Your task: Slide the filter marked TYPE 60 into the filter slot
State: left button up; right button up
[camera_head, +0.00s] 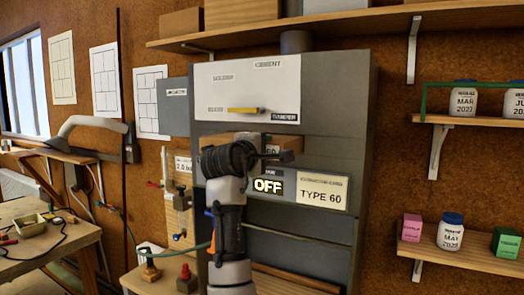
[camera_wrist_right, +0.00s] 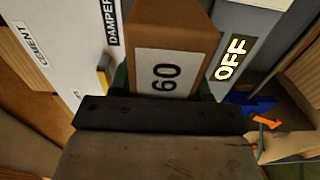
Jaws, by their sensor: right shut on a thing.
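The filter is a brown block with a white label reading 60; its top edge shows in the head view (camera_head: 228,137), and the block with its label fills the top middle of the right wrist view (camera_wrist_right: 172,28). My right gripper (camera_head: 272,157) is shut on the filter and holds it at the front of the grey cabinet (camera_head: 320,110). The filter is level with the band between the white panel and the strip with the OFF display. The slot mouth is hidden behind the filter and gripper, so I cannot tell how far in it sits. My left gripper is not in view.
Below right of the gripper are the OFF display (camera_head: 268,187) and a TYPE 60 card (camera_head: 321,191). A yellow handle (camera_head: 246,110) by the DAMPER label is just above. Shelves with jars (camera_head: 463,99) are at right. A workbench (camera_head: 50,240) is at left.

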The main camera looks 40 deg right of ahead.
jog(key=shift+x, duration=4.1)
jog(key=o, duration=1.2)
jog(key=shift+r, duration=0.1)
jog(key=shift+c, duration=0.2)
jog(key=b+v, duration=0.5)
jog(key=v, duration=0.5)
jog(key=shift+b, duration=0.4)
jog(key=shift+s+a, duration=0.15)
jog(key=shift+a, duration=0.15)
